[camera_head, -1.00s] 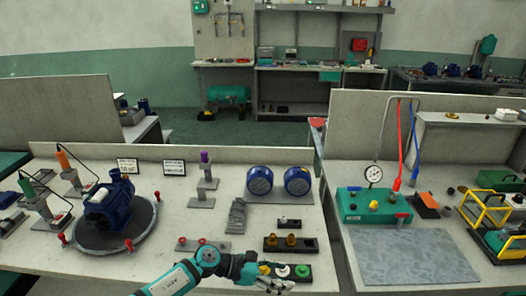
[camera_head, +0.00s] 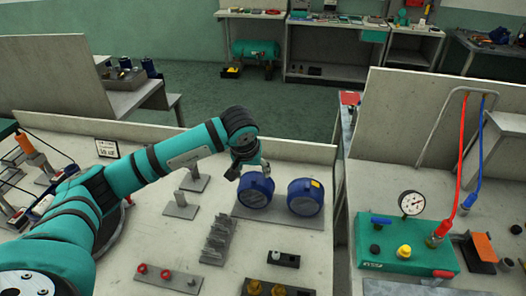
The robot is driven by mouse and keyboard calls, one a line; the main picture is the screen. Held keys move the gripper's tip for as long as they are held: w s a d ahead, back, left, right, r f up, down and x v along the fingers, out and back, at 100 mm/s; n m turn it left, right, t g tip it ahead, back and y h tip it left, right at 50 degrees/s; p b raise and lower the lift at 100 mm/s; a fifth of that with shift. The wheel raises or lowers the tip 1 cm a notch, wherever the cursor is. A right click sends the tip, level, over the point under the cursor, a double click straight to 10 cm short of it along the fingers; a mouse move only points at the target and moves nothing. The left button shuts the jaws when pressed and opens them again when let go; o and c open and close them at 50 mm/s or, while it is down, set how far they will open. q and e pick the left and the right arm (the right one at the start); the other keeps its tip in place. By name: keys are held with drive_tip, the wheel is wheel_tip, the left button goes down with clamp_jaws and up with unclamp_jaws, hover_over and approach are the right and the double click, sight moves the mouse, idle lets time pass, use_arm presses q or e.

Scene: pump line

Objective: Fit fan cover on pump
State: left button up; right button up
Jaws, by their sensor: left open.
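Two round blue fan covers stand side by side on a light plate, the left one (camera_head: 255,194) and the right one (camera_head: 306,197). My left gripper (camera_head: 249,168) is open at the top of the left cover, pointing down. I cannot tell whether its fingers touch the cover. The blue pump (camera_head: 66,174) is at the far left, mostly hidden behind my left arm. Only a bit of its blue body shows there. My right gripper is not in view.
Grey stands (camera_head: 195,180) and a stepped grey block (camera_head: 217,238) are left of the covers. A strip with red rings (camera_head: 165,275) and a holder with brass parts (camera_head: 278,287) lie in front. A green gauge box (camera_head: 405,258) is on the right bench.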

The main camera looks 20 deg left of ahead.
sight(254, 178)
use_arm(q)
drive_tip(key=shift+w+a+f+b, duration=0.2)
drive_tip(key=shift+w+f+b, duration=0.1)
drive_tip(key=shift+f+b, duration=0.2)
drive_tip(key=shift+w+a+f+b, duration=0.25)
drive_tip(key=shift+f+b, duration=0.15)
drive_tip(key=shift+f, duration=0.2)
drive_tip(key=shift+w+f, duration=0.15)
drive_tip(key=shift+f, duration=0.15)
drive_tip(key=shift+w+f+b, duration=0.2)
drive_tip(key=shift+f+b, duration=0.4)
drive_tip(key=shift+b, duration=0.1)
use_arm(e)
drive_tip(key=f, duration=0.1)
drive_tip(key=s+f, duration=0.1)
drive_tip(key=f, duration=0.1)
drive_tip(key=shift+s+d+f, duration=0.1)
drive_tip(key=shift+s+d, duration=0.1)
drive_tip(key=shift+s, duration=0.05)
use_arm(q)
drive_tip(key=shift+w, duration=0.1)
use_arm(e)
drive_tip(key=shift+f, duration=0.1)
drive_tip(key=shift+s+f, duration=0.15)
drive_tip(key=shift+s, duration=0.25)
use_arm(q)
drive_tip(key=shift+b, duration=0.4)
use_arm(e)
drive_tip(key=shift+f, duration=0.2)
